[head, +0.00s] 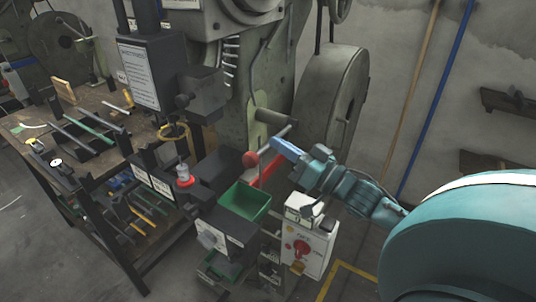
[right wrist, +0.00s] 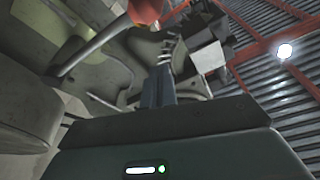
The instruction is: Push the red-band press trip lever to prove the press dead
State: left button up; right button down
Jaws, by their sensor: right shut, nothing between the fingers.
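The press (head: 262,75) is a large grey-green machine with a flywheel (head: 332,90). Its trip lever (head: 276,139) is a grey rod ending in a red ball knob (head: 250,159). A red strip (head: 267,171) shows just below the lever. My right gripper (head: 280,145) is shut and empty, its tips close to the lever rod on the right of the knob. I cannot tell whether they touch. In the right wrist view the shut fingers (right wrist: 160,88) point up, with the red knob (right wrist: 145,10) and the rod (right wrist: 92,46) beyond them. My left gripper is not in view.
A green bin (head: 245,202) stands below the lever. A control box (head: 307,248) with a red switch stands beneath my right arm. A workbench (head: 90,165) with tools and rods lies at the left. Floor at the lower right is clear apart from yellow marking.

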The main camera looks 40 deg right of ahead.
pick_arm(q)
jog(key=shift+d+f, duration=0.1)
pick_arm(e)
jog(key=w+a+f, duration=0.2)
jog(key=f, duration=0.1)
jog(key=shift+w+a, duration=0.1)
